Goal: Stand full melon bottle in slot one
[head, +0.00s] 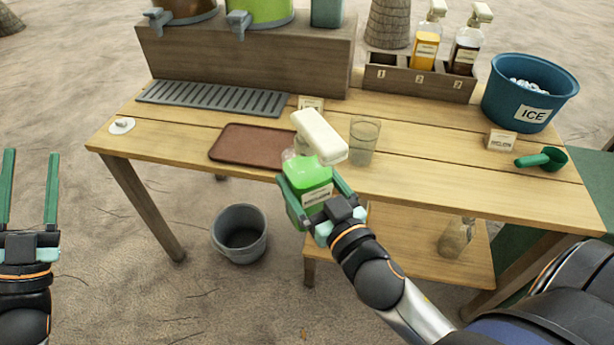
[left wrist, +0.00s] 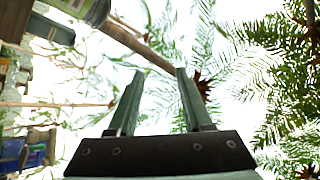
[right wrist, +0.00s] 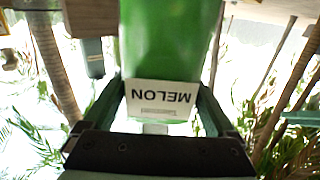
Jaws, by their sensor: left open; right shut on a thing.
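The melon bottle (head: 308,182) holds green liquid and has a white pump top. My right gripper (head: 318,200) is shut on it and holds it slightly tilted at the table's front edge. In the right wrist view the bottle (right wrist: 160,45) shows its MELON label between the fingers. The slotted wooden rack (head: 420,82) stands at the back right of the table. Its slot one, at the left end, looks empty; an orange bottle (head: 426,45) and a dark bottle (head: 465,50) stand in the other slots. My left gripper (head: 30,190) is open and empty at the far left, off the table.
A clear glass (head: 363,140) stands just right of the bottle, with a brown tray (head: 252,143) to the left. A blue ice bucket (head: 530,95), a small card (head: 500,140) and a green scoop (head: 542,158) are at the right. Another bottle (head: 456,238) stands on the lower shelf.

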